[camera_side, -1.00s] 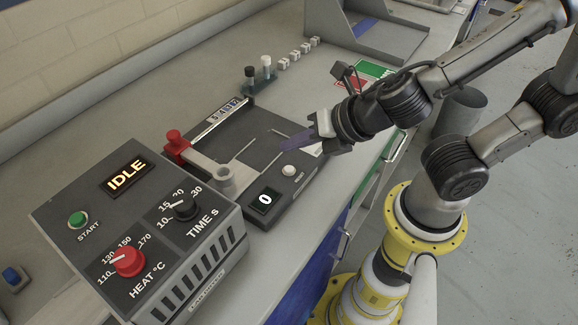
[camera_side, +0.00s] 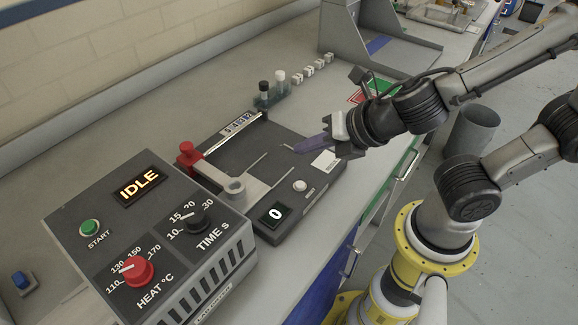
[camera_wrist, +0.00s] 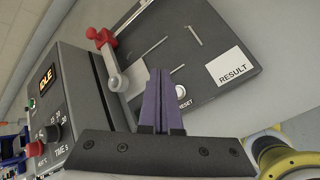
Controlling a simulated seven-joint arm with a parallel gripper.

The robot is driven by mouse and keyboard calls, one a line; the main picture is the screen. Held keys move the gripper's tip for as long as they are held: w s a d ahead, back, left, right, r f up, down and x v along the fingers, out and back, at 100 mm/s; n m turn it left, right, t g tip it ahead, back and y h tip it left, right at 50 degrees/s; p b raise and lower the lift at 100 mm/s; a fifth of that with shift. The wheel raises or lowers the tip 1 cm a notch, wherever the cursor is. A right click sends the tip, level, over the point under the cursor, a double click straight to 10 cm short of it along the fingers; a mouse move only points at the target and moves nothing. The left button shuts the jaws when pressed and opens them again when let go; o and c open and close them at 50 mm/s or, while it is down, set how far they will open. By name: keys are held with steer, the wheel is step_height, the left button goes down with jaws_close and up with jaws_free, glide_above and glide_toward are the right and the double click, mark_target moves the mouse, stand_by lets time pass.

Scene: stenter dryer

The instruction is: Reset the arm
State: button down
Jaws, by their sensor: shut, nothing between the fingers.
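My gripper (camera_side: 300,146) is shut with nothing between its purple fingers. In the side view it hangs above the right part of the dark flat unit (camera_side: 262,212), close to the white label. In the wrist view its fingers (camera_wrist: 162,85) point toward the dark flat unit, with the white RESULT label (camera_wrist: 231,67) to their right. The dryer control box (camera_side: 150,245) shows IDLE and has a green START button (camera_side: 90,228), a red heat knob (camera_side: 137,271) and a black time knob (camera_side: 199,221).
A grey arm with a red knob (camera_side: 189,154) lies across the flat unit. A grey bin (camera_side: 472,131) stands right of the bench.

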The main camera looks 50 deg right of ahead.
steer(key=s+d+r+m+h, duration=0.25)
steer(key=d+r+m, duration=0.35)
steer(key=d+m, duration=0.65)
steer(key=s+a+m+g+y, duration=0.2)
steer(key=s+m, duration=0.5)
steer(key=m, duration=0.8)
steer(key=shift+s+a+f+g, duration=0.2)
steer(key=shift+s+a+g, duration=0.15)
steer(key=shift+a+g, duration=0.4)
